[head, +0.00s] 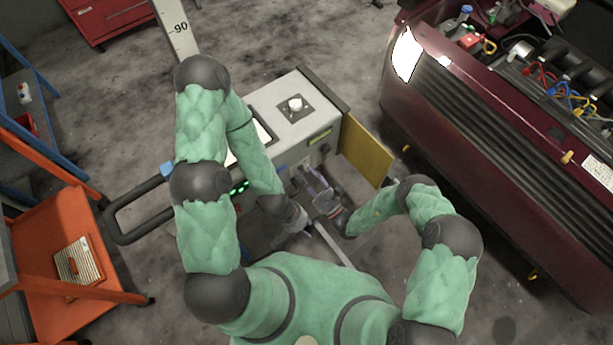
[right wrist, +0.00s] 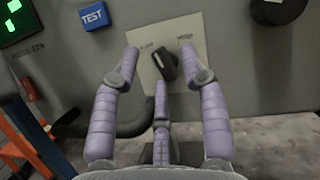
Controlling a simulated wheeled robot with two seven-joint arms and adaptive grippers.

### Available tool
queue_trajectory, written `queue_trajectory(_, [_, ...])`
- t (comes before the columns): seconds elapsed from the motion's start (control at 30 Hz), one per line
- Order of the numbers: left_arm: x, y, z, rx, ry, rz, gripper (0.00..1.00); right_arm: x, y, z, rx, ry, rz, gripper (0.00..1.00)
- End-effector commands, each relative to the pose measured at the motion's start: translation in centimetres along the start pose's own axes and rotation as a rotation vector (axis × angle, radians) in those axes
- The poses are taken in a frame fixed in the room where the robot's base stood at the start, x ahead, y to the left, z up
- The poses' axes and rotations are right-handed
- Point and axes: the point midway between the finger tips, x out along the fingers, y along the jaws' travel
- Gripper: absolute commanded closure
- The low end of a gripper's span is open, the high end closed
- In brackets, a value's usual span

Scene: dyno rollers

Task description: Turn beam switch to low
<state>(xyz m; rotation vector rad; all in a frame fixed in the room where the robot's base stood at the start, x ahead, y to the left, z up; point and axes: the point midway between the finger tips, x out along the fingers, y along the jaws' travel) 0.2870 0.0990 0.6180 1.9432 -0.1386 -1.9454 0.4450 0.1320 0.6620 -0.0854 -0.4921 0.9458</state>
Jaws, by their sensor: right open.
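The beam switch is a black rotary knob (right wrist: 165,67) on a pale plate (right wrist: 176,84) on the grey machine's front face. The knob is tilted, with a light mark at its upper-left end. Small labels above it at left and right are too blurred to read surely. My right gripper (right wrist: 160,62) is open, its purple fingers on both sides of the knob and a third finger below; contact cannot be told. In the head view my right gripper (head: 314,185) is at the machine's front. My left gripper (head: 299,222) is lower, its fingers unclear.
A blue TEST button (right wrist: 93,15) and a green display (right wrist: 17,22) are left of the plate. A black round part (right wrist: 278,10) is at upper right. The machine (head: 283,127) has a yellow panel (head: 366,152); a dark red car (head: 490,130) stands right, an orange cart (head: 60,255) left.

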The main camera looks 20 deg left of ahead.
Motion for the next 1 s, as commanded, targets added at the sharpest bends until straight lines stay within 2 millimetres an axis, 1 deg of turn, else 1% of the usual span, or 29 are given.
queue_trajectory(0.17, [-0.01,0.0,0.0,0.0,0.0,0.0,0.6,0.01,-0.02,0.01,0.0,0.0,0.0,0.56])
queue_trajectory(0.2, [-0.01,0.0,0.0,0.0,0.0,0.0,0.6,0.01,-0.02,0.01,0.0,0.0,0.0,0.62])
queue_trajectory(0.27, [-0.01,0.0,0.0,0.0,0.0,0.0,0.6,0.01,-0.02,0.01,0.0,0.0,0.0,0.79])
queue_trajectory(0.3, [-0.01,0.0,0.0,0.0,0.0,0.0,0.6,0.01,-0.02,0.01,0.0,-0.001,0.0,0.9])
queue_trajectory(0.33, [-0.01,0.0,0.0,0.0,0.0,0.0,0.6,0.01,-0.02,0.01,0.0,0.0,0.0,0.99])
queue_trajectory(0.37, [-0.01,0.0,0.0,0.0,0.0,0.0,0.6,0.01,-0.02,0.01,0.0,-0.001,0.0,1.0])
queue_trajectory(0.6, [-0.08,0.03,0.0,0.0,0.0,0.0,0.6,0.03,-0.11,0.04,-0.029,-0.001,0.012,1.0])
queue_trajectory(0.67, [-0.17,0.06,0.01,0.0,0.0,0.0,0.6,0.05,-0.23,0.02,-0.073,0.0,0.03,1.0])
queue_trajectory(0.9, [-0.75,0.27,0.03,0.0,0.0,0.0,0.6,0.02,-0.36,-0.02,-0.309,0.001,0.128,1.0])
queue_trajectory(1.0, [-0.89,0.32,0.04,0.0,0.0,0.0,0.6,0.01,-0.34,-0.04,-0.37,0.0,0.154,1.0])
